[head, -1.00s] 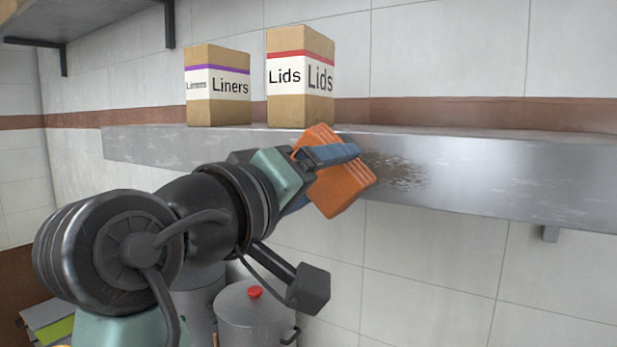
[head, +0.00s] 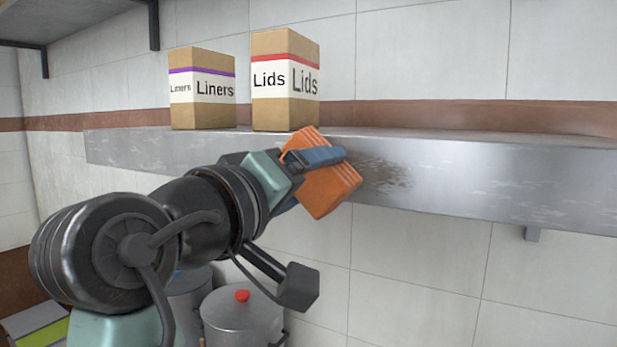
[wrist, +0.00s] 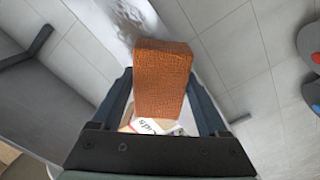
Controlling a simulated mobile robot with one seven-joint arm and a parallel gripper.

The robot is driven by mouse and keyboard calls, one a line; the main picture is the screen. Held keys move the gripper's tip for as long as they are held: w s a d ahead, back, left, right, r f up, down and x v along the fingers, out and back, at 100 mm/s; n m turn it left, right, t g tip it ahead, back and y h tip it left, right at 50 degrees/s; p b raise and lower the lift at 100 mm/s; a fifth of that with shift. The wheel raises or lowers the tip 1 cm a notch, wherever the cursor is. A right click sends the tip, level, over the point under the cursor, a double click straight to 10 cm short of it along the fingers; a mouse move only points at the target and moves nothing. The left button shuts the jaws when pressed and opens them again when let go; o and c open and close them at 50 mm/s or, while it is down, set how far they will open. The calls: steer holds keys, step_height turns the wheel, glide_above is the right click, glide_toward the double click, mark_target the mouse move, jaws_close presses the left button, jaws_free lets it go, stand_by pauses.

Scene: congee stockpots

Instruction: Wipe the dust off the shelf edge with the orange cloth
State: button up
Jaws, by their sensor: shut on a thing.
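The orange cloth (head: 330,190), a thick folded pad, is held at the front face of the metal shelf (head: 470,180). In the wrist view the cloth (wrist: 162,75) sits between both fingers. My gripper (head: 316,168) is shut on it, with one blue finger in front and the other mostly hidden behind the cloth. A brownish, speckled dust patch (head: 384,175) lies on the shelf edge just right of the cloth. I cannot tell whether the cloth touches the shelf. Any dust behind the cloth is hidden.
A Lids box (head: 285,85) stands on the shelf just above the cloth, with a Liners box (head: 203,95) to its left. Lidded pots (head: 240,315) stand below. The shelf front to the right is unobstructed.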

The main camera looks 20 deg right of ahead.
mark_target(339, 183)
steer(key=shift+w+d, duration=0.4)
steer(key=shift+d, duration=0.15)
steer(key=shift+s+d, duration=0.55)
steer(key=shift+s, duration=0.25)
steer(key=shift+s+d, duration=0.55)
steer(key=shift+s, duration=0.2)
steer(key=shift+s+d, duration=1.55)
steer(key=shift+s, duration=0.2)
steer(key=shift+s+d, duration=0.75)
steer(key=shift+s, duration=0.35)
steer(key=shift+w+a+p, duration=0.4)
steer(key=shift+w+a, duration=0.7)
steer(key=shift+w, duration=0.4)
steer(key=shift+w+a+p, duration=0.45)
steer(key=shift+w+a, duration=0.7)
steer(key=shift+w, duration=0.3)
steer(key=shift+w+a+p, duration=0.4)
steer(key=shift+w+a, duration=0.7)
steer(key=shift+w, duration=0.4)
